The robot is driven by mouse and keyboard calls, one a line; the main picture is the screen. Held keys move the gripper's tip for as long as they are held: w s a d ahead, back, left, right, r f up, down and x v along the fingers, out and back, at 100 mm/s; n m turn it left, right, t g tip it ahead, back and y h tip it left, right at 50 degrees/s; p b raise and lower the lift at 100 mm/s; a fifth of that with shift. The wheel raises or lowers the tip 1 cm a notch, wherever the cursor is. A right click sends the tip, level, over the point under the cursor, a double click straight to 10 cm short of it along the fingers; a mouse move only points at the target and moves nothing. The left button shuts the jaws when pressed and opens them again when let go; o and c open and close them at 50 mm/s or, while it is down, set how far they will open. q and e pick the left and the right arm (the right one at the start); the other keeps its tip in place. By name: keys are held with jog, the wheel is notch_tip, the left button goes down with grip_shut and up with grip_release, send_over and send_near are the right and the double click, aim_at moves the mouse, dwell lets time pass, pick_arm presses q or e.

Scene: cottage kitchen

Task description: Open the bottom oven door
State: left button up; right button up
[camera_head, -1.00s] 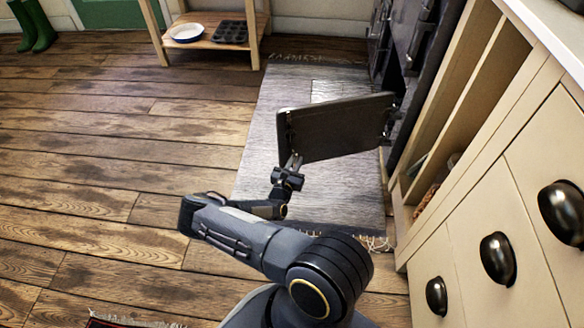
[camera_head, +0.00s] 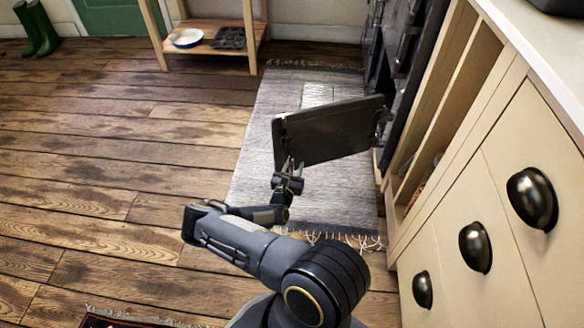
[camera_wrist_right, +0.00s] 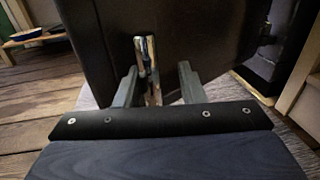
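The bottom oven door (camera_head: 338,132) is a dark panel that stands swung open from the black oven, out over the grey rug. Its hinge side is at the right and its free edge at the left. It also shows close up in the right wrist view (camera_wrist_right: 90,40). A shiny metal handle (camera_wrist_right: 147,62) on the door sits between the fingers of my right gripper (camera_wrist_right: 157,88), with a gap to the right finger. My right gripper (camera_head: 290,168) is open at the door's free end; whether it touches the handle is unclear. My left gripper is not in view.
The black oven (camera_head: 407,50) stands at the back right. Cream cabinets (camera_head: 470,180) with dark cup pulls line the right side. A wooden shelf (camera_head: 215,45) with a dish and muffin tin stands at the back. The wooden floor (camera_head: 110,150) at left is clear.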

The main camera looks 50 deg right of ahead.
jog(key=shift+w+a, duration=0.15)
jog(key=shift+a, duration=0.25)
jog(key=p+v, duration=0.2)
jog(key=v, duration=0.5)
jog(key=shift+p, duration=0.4)
